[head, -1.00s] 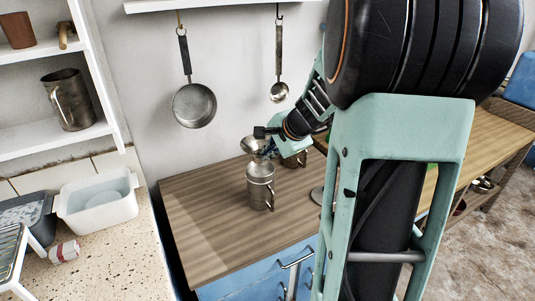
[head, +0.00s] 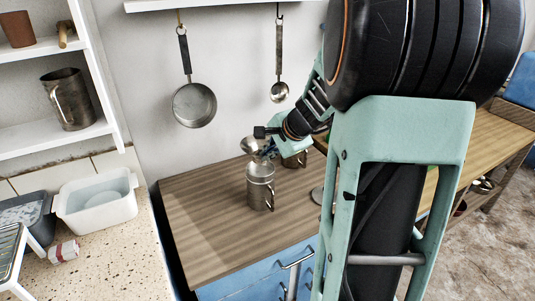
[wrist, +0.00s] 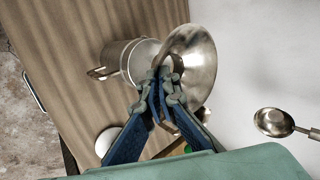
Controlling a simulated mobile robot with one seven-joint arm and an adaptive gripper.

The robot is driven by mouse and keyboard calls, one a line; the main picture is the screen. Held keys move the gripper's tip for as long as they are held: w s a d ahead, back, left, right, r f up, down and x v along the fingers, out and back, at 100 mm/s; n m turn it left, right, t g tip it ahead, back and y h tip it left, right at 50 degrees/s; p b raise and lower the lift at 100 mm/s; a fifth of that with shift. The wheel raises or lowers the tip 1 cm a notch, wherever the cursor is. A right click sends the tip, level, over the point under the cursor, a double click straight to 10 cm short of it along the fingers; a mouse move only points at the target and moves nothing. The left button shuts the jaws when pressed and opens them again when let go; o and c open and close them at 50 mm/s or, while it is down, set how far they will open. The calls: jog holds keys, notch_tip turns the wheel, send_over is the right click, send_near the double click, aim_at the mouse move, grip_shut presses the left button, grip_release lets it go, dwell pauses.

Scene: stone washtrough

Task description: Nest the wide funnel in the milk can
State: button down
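The metal milk can (head: 259,190) stands upright on the wooden worktop, its handle to the right; it also shows in the wrist view (wrist: 122,58). The wide funnel (head: 249,145) is just above the can's mouth in the head view, tilted. In the wrist view the funnel's flared bowl (wrist: 198,58) overlaps the can's mouth side. My gripper (wrist: 166,86) is shut on the funnel near its narrow part; it also shows in the head view (head: 268,149). The spout end is hidden, so I cannot tell whether it is inside the can.
A metal mug (head: 295,160) stands close behind the can, partly under my gripper. A pan (head: 194,105) and a ladle (head: 279,91) hang on the wall behind. The worktop (head: 205,220) is clear left of the can.

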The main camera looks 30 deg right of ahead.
jog(key=shift+f, duration=0.2)
jog(key=shift+f+b, duration=0.35)
jog(key=shift+b, duration=0.25)
jog(key=shift+f+b, duration=0.55)
jog(key=shift+b, duration=0.05)
jog(key=shift+f+b, duration=0.7)
jog(key=shift+b, duration=0.05)
jog(key=shift+f, duration=0.2)
jog(key=shift+f+b, duration=0.85)
jog(key=shift+b, duration=0.25)
jog(key=shift+f+b, duration=0.25)
jog(key=shift+b, duration=0.1)
